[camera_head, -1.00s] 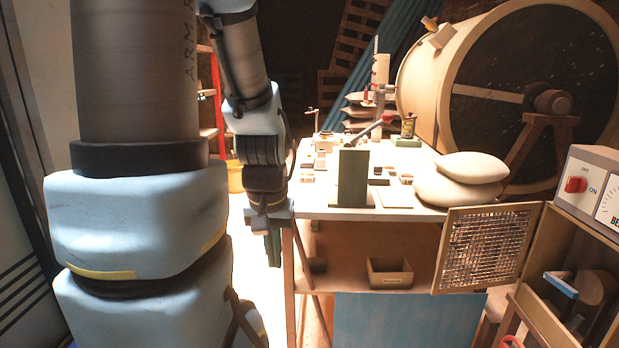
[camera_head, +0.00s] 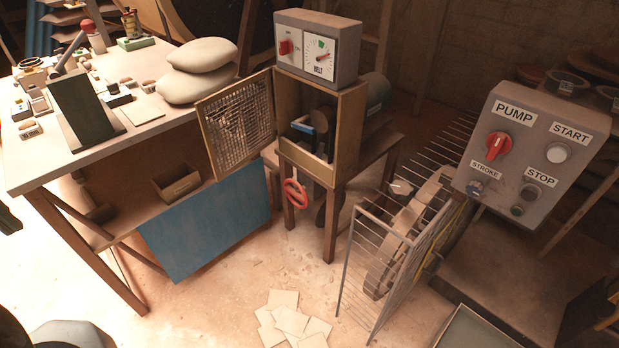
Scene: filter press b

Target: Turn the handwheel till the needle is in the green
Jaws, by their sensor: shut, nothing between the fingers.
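The red handwheel (camera_head: 291,193) hangs low on the front of a wooden stand, below an open box. The white gauge (camera_head: 320,54) marked BELT is on the grey panel above that box. A green patch shows near the top of its dial. The needle is too small to read surely against it.
A mesh door (camera_head: 236,125) stands open left of the box (camera_head: 350,135). A workbench (camera_head: 30,170) with stone-like sacks is at left. A wire guard (camera_head: 385,250) and PUMP panel (camera_head: 530,150) stand at right. Pale sheets (camera_head: 292,320) lie on the otherwise clear floor before the stand.

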